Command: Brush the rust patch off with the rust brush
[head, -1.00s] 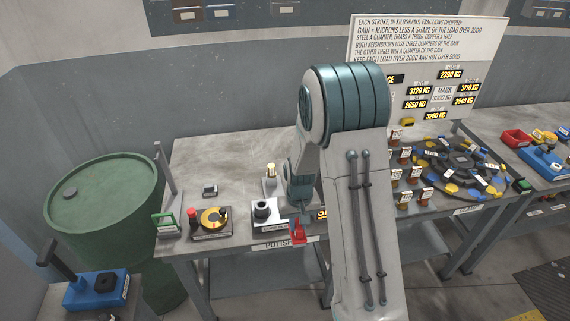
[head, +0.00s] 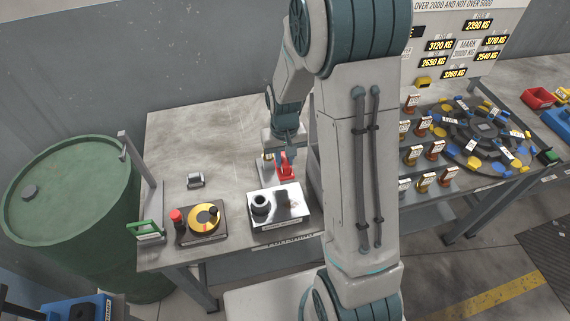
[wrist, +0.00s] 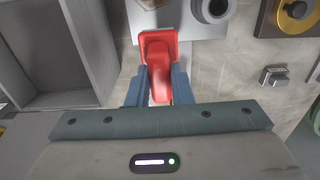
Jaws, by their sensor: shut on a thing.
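My gripper (head: 284,157) is shut on the red rust brush (head: 287,172), held at the back edge of a white block (head: 265,224) on the table. In the wrist view, the red brush (wrist: 158,52) sits between my two blue fingers (wrist: 159,82), its wide end towards the block (wrist: 190,28). A dark round cup (head: 260,205) stands on the block's left part. I cannot tell whether the brush touches the block.
A small pale stand (head: 265,170) is close left of my gripper. A base with a golden disc (head: 204,216), a small grey box (head: 195,180) and a green-framed item (head: 146,230) stand further left. A green drum (head: 70,190) is beyond the table's left end. The table's back left is clear.

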